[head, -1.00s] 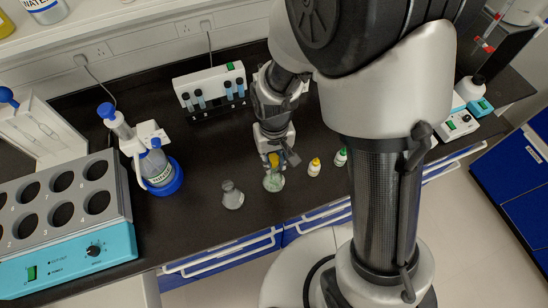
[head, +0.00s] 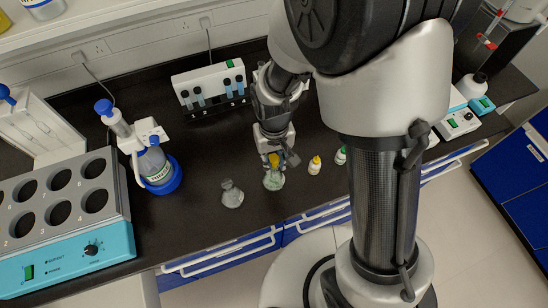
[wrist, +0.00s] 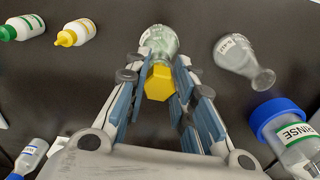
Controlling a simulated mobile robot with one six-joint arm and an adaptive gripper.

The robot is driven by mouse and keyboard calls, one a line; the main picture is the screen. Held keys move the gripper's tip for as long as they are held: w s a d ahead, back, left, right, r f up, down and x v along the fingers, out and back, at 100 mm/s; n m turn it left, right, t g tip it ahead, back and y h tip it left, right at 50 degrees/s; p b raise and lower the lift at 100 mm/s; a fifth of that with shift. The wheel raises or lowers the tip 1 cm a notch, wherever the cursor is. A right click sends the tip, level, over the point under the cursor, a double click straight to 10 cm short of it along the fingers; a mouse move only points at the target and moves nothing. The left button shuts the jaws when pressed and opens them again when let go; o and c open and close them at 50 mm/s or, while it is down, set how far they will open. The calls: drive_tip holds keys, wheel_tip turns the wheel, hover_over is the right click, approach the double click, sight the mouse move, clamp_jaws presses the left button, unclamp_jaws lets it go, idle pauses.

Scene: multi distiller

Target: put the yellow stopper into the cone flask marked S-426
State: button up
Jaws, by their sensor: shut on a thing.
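The yellow stopper (wrist: 158,84) is between the fingers of my gripper (wrist: 161,68), which is shut on it. In the head view the stopper (head: 274,160) shows below my gripper (head: 274,153), at the mouth of a cone flask with pale green contents (head: 273,181). This flask also shows just beyond the stopper in the wrist view (wrist: 159,39). I cannot tell whether the stopper is seated in its neck. A second, clear cone flask (head: 232,195) stands to the left, and on the right in the wrist view (wrist: 240,56). The marking S-426 is not readable on either flask.
A yellow-capped bottle (head: 315,166) and a green-capped bottle (head: 341,156) stand to the right. A rinse bottle (head: 156,168) in a blue ring stands left. A white tube rack (head: 208,80) is behind. A heating block (head: 62,265) fills the far left. Bare bench lies between.

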drive_tip(key=shift+f+b, duration=0.3)
drive_tip(key=shift+f, duration=0.2)
drive_tip(key=o, duration=0.8)
drive_tip(key=shift+c, duration=0.2)
drive_tip(key=shift+r, duration=0.1)
wheel_tip(320, 180, up, 12)
drive_tip(key=s+d+r+m+t+b, duration=0.2)
drive_tip(key=s+d+r+t, duration=0.2)
drive_tip(key=s+d+r, duration=0.6)
drive_tip(key=s, duration=0.3)
drive_tip(key=shift+d+r+t, duration=0.3)
drive_tip(key=shift+d, duration=0.1)
